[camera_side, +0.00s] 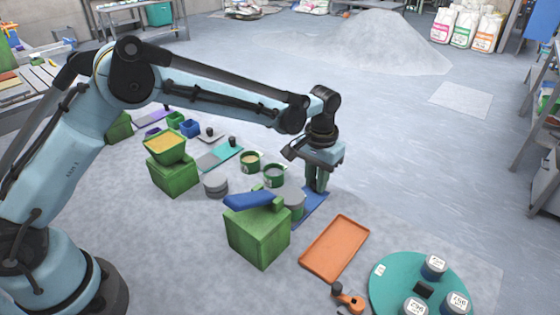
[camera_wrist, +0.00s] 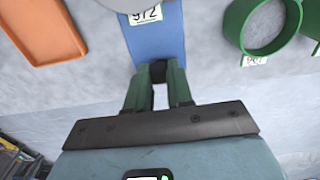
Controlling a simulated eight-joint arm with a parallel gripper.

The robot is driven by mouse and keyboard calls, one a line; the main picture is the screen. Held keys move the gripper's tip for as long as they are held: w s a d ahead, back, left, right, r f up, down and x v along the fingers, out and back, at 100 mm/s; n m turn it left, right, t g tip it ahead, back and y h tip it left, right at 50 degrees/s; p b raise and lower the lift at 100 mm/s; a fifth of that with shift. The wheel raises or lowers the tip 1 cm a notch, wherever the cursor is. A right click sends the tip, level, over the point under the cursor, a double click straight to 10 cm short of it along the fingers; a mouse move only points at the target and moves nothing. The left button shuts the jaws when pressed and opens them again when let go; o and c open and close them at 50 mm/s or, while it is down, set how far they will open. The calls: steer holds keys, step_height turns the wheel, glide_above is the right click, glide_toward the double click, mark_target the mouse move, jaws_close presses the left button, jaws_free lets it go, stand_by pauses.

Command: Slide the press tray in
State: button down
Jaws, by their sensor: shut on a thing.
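The press tray appears to be the flat blue tray (camera_side: 311,208), low on the floor beside the green press block (camera_side: 258,238) with its blue lever (camera_side: 250,200). In the wrist view the blue tray (camera_wrist: 160,42) runs straight away from my fingers. A grey round pot (camera_side: 293,203) stands at its far end; a 972 label (camera_wrist: 145,14) shows there. My gripper (camera_side: 316,188) points down at the tray's near end. In the wrist view my gripper (camera_wrist: 158,72) is shut on a small dark knob at that end. The fingers hide most of the knob.
An orange tray (camera_side: 336,246) lies to the right of the press. A teal turntable (camera_side: 400,275) with labelled jars is at the front right. Green ring-topped pots (camera_side: 273,176) stand behind the press.

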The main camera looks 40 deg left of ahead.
mark_target(289, 197)
steer(key=shift+s, duration=5.15)
steer(key=c, duration=1.1)
jaws_free()
steer(key=shift+r, duration=0.15)
steer(key=shift+r, duration=3.65)
steer(key=shift+a, duration=0.1)
